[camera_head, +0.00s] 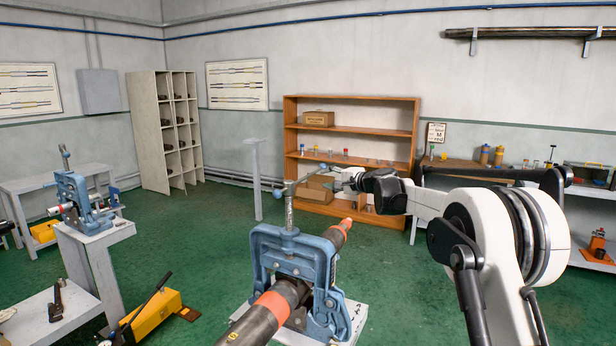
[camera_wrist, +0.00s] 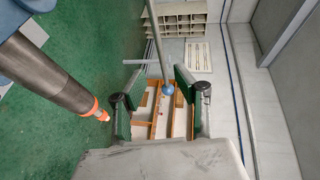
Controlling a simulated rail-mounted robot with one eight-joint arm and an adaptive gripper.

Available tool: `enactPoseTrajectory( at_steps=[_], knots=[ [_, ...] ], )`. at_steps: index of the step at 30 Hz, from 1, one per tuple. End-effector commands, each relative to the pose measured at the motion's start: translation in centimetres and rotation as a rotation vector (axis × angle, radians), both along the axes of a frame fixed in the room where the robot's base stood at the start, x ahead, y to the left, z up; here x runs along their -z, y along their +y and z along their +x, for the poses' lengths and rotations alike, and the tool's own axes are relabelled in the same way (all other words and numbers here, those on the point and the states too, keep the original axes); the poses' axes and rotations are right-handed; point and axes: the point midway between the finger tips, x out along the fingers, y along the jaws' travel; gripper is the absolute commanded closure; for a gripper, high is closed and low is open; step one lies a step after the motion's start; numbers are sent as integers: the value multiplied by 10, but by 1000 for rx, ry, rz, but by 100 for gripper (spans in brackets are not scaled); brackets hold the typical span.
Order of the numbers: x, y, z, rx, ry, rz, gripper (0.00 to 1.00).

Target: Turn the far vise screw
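The nearer blue vise (camera_head: 290,258) stands on a pale stand, clamping a dark pipe (camera_head: 262,318) with orange bands. An upright screw (camera_head: 290,210) rises from its top. A slanted bar handle (camera_head: 306,176) crosses it, with a blue ball (camera_head: 277,193) at its left end. A second blue vise (camera_head: 80,200), farther off at left, holds another pipe. My gripper (camera_head: 342,177) is beside the nearer vise's handle, to its right. In the wrist view my gripper (camera_wrist: 160,108) is open, and a blue ball (camera_wrist: 168,89) on a bar appears between its fingers. I cannot tell contact.
An orange shelf unit (camera_head: 350,140) stands at the back wall. A thin grey post (camera_head: 255,180) stands behind the nearer vise. Green floor (camera_head: 205,235) between the vises is open.

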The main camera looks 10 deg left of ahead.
Motion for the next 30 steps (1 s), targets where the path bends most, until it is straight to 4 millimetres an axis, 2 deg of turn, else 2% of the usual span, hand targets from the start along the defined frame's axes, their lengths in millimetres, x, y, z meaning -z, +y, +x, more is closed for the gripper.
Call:
enactPoseTrajectory(
  at_steps=[6, 18, 30],
  knots=[
    [5, 23, 22, -1, -1, -2, 70],
    [13, 58, 56, 0, -1, -2, 70],
    [20, 80, 78, 0, 0, -1, 70]
  ],
)
